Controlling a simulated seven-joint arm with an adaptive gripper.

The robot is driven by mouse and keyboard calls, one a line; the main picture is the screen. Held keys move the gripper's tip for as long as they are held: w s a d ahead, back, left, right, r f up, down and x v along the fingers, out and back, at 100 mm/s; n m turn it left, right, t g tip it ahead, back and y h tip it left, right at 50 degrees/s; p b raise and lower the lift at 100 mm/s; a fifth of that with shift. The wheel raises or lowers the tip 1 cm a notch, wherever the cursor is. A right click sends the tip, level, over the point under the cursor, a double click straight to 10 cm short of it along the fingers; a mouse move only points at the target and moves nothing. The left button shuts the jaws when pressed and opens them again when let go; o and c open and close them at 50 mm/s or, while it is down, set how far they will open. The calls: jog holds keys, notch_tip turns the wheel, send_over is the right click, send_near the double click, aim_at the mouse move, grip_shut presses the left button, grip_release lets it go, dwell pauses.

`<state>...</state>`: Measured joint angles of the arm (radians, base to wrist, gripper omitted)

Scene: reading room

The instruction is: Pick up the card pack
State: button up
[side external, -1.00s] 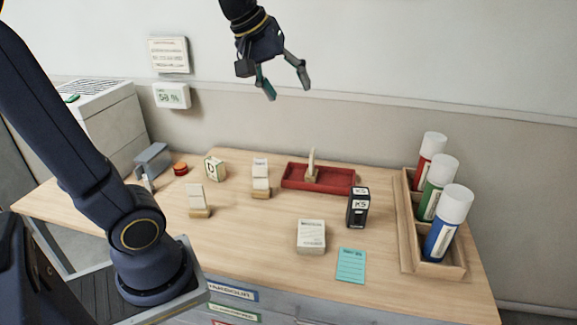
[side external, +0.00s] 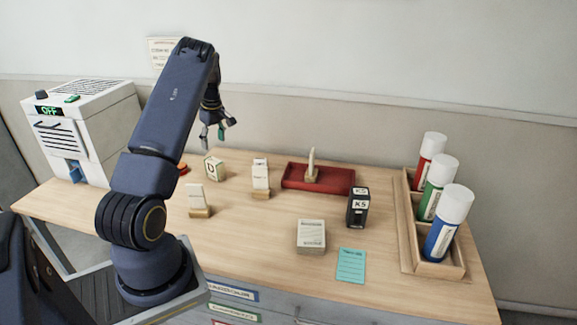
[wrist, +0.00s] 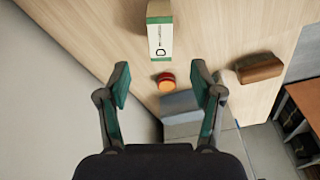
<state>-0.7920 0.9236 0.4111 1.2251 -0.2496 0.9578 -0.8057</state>
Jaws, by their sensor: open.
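My gripper (side external: 217,131) is open and empty, in the air above the back left of the table. In the wrist view its fingers (wrist: 160,88) are spread apart. A small cream box with a "D" mark (side external: 214,168) stands below it; it also shows ahead of the fingers in the wrist view (wrist: 160,32). A black "K5" box (side external: 358,208) stands right of centre. A pale, flat, printed block (side external: 311,235) lies near the front. I cannot tell for certain which of these is the card pack.
A red-orange disc (wrist: 165,80) lies near the "D" box. White cards in wooden holders (side external: 260,178) (side external: 197,200), a red tray (side external: 318,180), a teal note (side external: 351,266) and a wooden rack of spray cans (side external: 408,235) are on the table. A white appliance (side external: 97,125) stands left.

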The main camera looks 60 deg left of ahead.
aim_at(215, 170)
jog(key=f, duration=0.4)
jog(key=a+f, duration=0.1)
jog(key=f, duration=0.8)
jog(key=shift+s+a+f, duration=0.4)
jog(key=shift+c, duration=0.3)
grip_shut()
